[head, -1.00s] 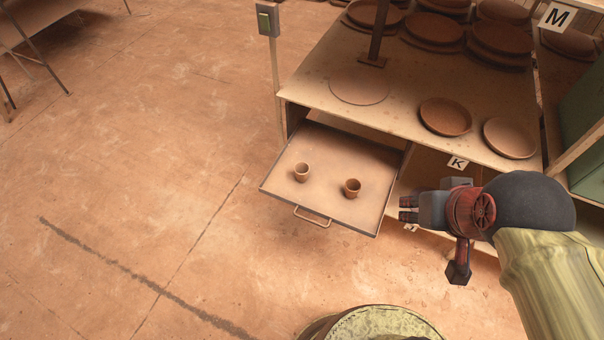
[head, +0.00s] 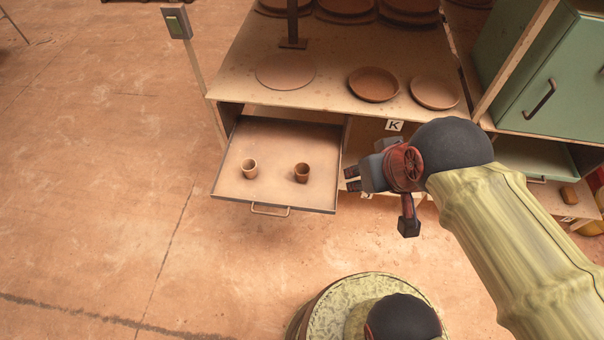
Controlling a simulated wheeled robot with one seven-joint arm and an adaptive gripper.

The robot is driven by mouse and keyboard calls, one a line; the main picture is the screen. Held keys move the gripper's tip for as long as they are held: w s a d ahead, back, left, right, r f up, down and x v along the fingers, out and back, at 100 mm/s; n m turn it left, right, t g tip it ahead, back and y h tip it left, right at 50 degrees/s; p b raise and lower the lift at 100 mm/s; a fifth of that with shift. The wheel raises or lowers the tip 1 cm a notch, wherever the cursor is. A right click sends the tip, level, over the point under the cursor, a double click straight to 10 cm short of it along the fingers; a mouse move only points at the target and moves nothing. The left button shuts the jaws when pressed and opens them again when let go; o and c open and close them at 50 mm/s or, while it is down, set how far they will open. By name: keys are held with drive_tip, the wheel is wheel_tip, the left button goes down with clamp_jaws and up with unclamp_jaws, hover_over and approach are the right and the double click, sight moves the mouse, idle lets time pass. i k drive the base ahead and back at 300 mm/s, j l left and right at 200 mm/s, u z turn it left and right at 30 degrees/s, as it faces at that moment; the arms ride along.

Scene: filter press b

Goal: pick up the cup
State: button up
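Two small brown clay cups stand upright in a pulled-out drawer (head: 270,196) under the table. The left cup (head: 249,168) is lighter in tone, and the right cup (head: 301,173) is darker. My gripper (head: 350,179) is to the right of the drawer, with its fingers pointing left toward the right cup. The two fingers are apart with nothing between them. My gripper is clear of both cups.
The table (head: 330,75) above the drawer bears several round clay plates and a dark post (head: 293,25). A green cabinet (head: 535,75) stands at the right. A switch box (head: 177,22) on a pole is at the left. The floor in front and left is clear.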

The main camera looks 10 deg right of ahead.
sight(302, 170)
drive_tip(key=i+j+u, duration=0.15)
drive_tip(key=j, duration=0.25)
drive_tip(key=i+j+u, duration=0.1)
drive_tip(key=j, duration=0.35)
drive_tip(key=i+j+u, duration=0.15)
drive_tip(key=j, duration=0.25)
